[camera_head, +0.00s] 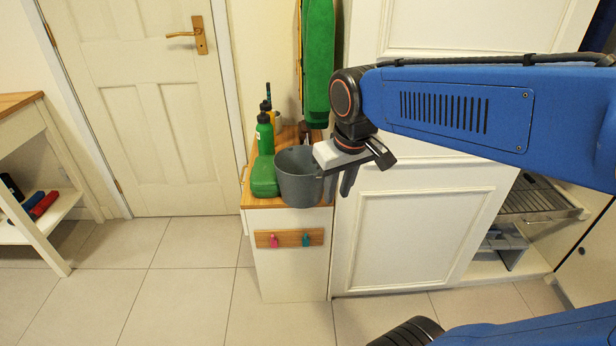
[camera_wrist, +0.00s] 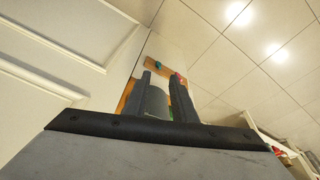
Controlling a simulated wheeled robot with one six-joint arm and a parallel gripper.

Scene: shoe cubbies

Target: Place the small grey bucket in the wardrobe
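The small grey bucket (camera_head: 298,180) stands upright at the front right edge of the wooden-topped cabinet (camera_head: 262,203). My gripper (camera_head: 364,178) is just right of the bucket, with its fingers pointing down in the head view. In the wrist view my gripper (camera_wrist: 163,80) has its two dark fingers apart, and part of the grey bucket (camera_wrist: 156,104) shows in the gap, seemingly beyond them. No firm hold on it shows. The white wardrobe (camera_head: 430,235) with panelled doors stands right of the cabinet. Its right part is open, showing a wire rack (camera_head: 535,200).
A green item (camera_head: 318,60) hangs behind. A grey tray (camera_head: 506,243) sits low inside the wardrobe. A white shelf unit (camera_head: 45,225) is at far left. The tiled floor in front is clear.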

